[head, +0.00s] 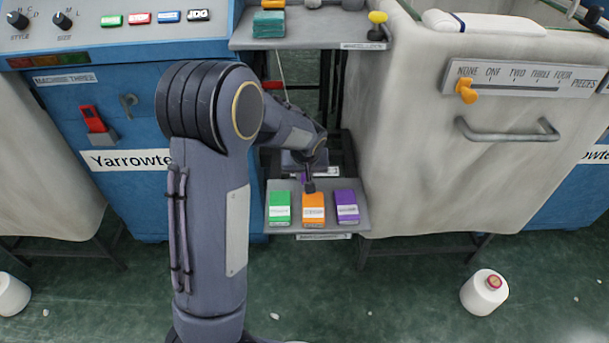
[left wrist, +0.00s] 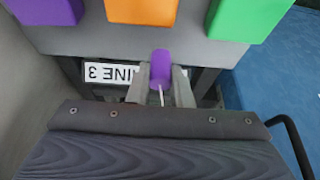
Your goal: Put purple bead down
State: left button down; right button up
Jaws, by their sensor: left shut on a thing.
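The purple bead (left wrist: 160,66) is between the fingertips of my left gripper (left wrist: 161,82) in the left wrist view. The gripper is shut on it, and a thin pale rod or thread shows just below the bead. In the head view my left gripper (head: 309,185) is over the low grey shelf, behind the orange block, and only a bit of purple shows beside it. My left arm hides part of that area. I cannot tell whether the bead touches anything below. My right gripper is not in view.
The low grey shelf (head: 361,222) carries a green block (head: 279,208), an orange block (head: 313,209) and a purple block (head: 346,206). An upper shelf (head: 300,43) is above it. A blue machine (head: 66,130) and a pale covered machine (head: 420,170) flank the gap.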

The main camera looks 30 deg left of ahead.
pick_arm(q)
jog(key=s+d+r+p, duration=0.4)
jog(key=s+r+p, duration=0.1)
jog(key=s+r, duration=0.8)
jog(key=w+d+f+m+h+p, duration=0.1)
jog(key=w+d+f+m+h, duration=0.1)
jog(key=w+d+f+m, duration=0.35)
notch_tip(320, 180, up, 18)
jog(key=d+p, duration=0.2)
jog(key=p, duration=2.3)
jog(key=shift+s+d+m+t+p, duration=0.2)
jog(key=shift+d+m+t+p, duration=0.1)
jog(key=shift+m+p, duration=0.15)
